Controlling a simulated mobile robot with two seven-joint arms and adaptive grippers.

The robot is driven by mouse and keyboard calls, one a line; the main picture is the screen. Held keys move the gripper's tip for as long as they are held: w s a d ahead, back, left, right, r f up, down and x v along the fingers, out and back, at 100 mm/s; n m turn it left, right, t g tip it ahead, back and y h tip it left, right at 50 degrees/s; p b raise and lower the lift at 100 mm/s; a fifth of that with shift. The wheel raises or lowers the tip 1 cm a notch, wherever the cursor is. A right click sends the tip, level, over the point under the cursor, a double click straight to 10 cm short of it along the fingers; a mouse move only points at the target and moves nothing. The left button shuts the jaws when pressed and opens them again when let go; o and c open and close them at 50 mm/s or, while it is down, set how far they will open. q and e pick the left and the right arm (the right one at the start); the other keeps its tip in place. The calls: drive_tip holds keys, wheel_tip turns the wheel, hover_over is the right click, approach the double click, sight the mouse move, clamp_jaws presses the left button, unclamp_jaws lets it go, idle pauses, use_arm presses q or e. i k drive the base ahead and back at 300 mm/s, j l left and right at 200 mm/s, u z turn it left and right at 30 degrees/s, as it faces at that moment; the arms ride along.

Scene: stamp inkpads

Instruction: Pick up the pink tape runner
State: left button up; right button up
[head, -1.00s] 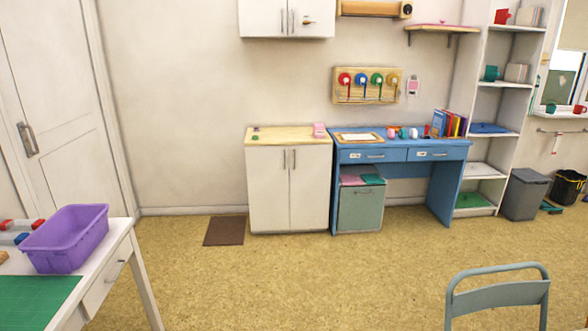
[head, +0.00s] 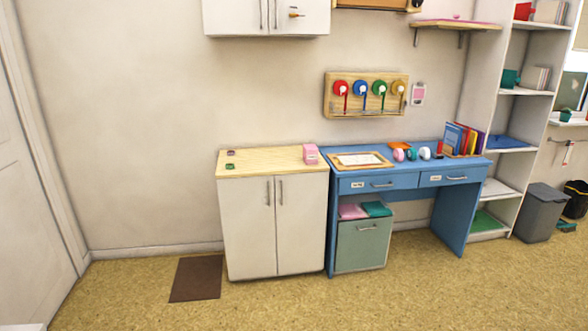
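A small rounded pink item (head: 398,155) stands on the blue desk (head: 350,178), behind the framed sheet; it looks like the pink tape runner, but it is too small to be sure. A teal-and-white item (head: 411,154) and a white-and-blue item (head: 425,153) of similar size stand in a row to its right. Neither of my grippers is in view.
A white cabinet (head: 245,225) with a pink box (head: 311,154) on top stands left of the desk. Colourful books (head: 463,138) stand at the desk's back right. A brown mat (head: 196,278) lies on the floor. The floor before the desk is clear.

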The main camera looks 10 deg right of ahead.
sight(398, 153)
drive_tip(key=i+z, duration=0.2)
drive_tip(key=i, duration=0.35)
drive_tip(key=i+z, duration=0.25)
drive_tip(key=i, duration=0.3)
drive_tip(key=i+j+z, duration=0.2)
drive_tip(key=i, duration=0.35)
drive_tip(key=i+l+z, duration=0.4)
drive_tip(key=i, duration=0.15)
drive_tip(key=i+z, duration=0.35)
drive_tip(key=i, duration=0.25)
drive_tip(key=i+z, duration=0.4)
drive_tip(key=i, duration=0.2)
